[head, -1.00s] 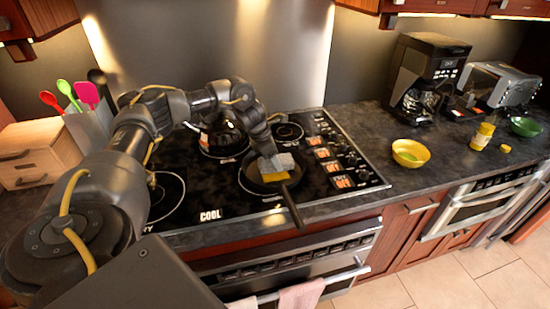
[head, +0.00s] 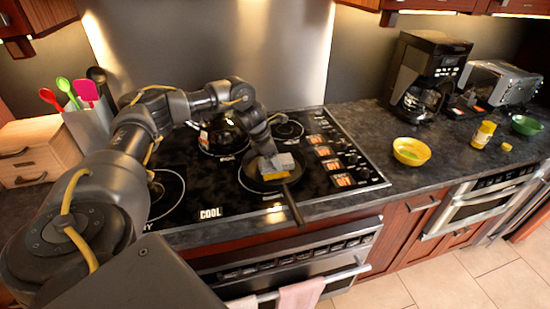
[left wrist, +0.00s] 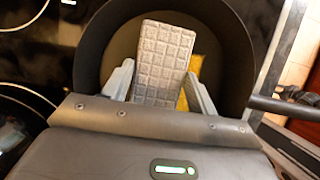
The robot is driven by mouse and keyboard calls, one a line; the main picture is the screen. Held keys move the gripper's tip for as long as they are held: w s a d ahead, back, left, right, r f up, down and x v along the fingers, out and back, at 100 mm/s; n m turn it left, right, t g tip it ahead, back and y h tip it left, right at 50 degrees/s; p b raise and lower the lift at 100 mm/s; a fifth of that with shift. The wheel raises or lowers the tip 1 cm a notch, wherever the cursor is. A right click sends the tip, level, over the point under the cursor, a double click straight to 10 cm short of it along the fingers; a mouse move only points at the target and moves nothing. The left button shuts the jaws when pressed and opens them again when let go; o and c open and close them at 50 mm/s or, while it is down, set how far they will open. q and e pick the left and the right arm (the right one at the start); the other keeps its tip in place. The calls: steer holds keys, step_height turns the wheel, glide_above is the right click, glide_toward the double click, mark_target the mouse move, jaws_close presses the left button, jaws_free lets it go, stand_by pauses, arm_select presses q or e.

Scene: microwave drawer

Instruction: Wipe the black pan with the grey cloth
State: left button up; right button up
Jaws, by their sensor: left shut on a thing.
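The black pan (head: 254,183) sits on the stove's front right burner, its handle pointing toward the front edge. The grey cloth (head: 284,161), a waffle-patterned block, is in my left gripper (head: 268,160) inside the pan. In the left wrist view, the left gripper (left wrist: 160,88) is shut on the grey cloth (left wrist: 163,60), with one finger on each side, over the floor of the pan (left wrist: 100,40). A yellow patch (left wrist: 194,75) shows in the pan beside the cloth, partly hidden by it. My right gripper is not seen.
A kettle (head: 222,138) stands on the burner behind the pan. A yellow bowl (head: 411,152), a coffee maker (head: 427,75) and a toaster (head: 500,84) stand on the right counter. A utensil holder (head: 90,122) stands left of the stove.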

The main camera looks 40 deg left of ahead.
mark_target(267, 162)
arm_select(q)
steer(key=shift+s+a+r, duration=0.1)
steer(key=shift+s+a, duration=0.3)
steer(key=shift+s, duration=0.2)
steer(key=shift+s+a, duration=0.4)
steer(key=shift+s, duration=0.15)
steer(key=shift+w+d+f, duration=0.2)
steer(key=shift+w+d, duration=0.65)
steer(key=shift+w, duration=0.25)
steer(key=shift+s+a, duration=0.1)
steer(key=shift+s+a, duration=0.8)
steer(key=shift+s, duration=0.3)
steer(key=shift+w+d, duration=0.1)
steer(key=shift+d, duration=0.05)
